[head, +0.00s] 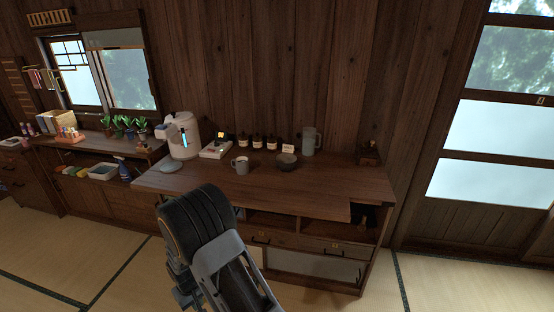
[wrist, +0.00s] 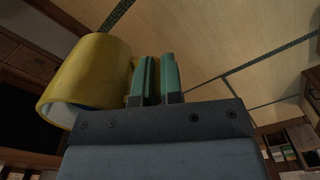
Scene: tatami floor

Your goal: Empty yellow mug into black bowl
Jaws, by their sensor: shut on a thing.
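The yellow mug (wrist: 88,75) is large at the left of the wrist view, its pale inside partly showing at the lower left. My gripper (wrist: 158,68) has green fingers close together beside the mug wall. It is shut on the mug, apparently by the handle, which the fingers mostly hide. I cannot tell what is inside the mug. The black bowl (head: 287,162) stands upright on the wooden counter in the head view. My arm is in front of the counter there, with the gripper and yellow mug out of sight.
On the counter (head: 315,187), a grey mug (head: 241,166) stands left of the bowl and a grey pitcher (head: 310,141) behind it to the right. Small jars (head: 257,142) and a small white card (head: 288,149) are behind. A white dispenser (head: 183,138) is farther left. The counter's front is clear.

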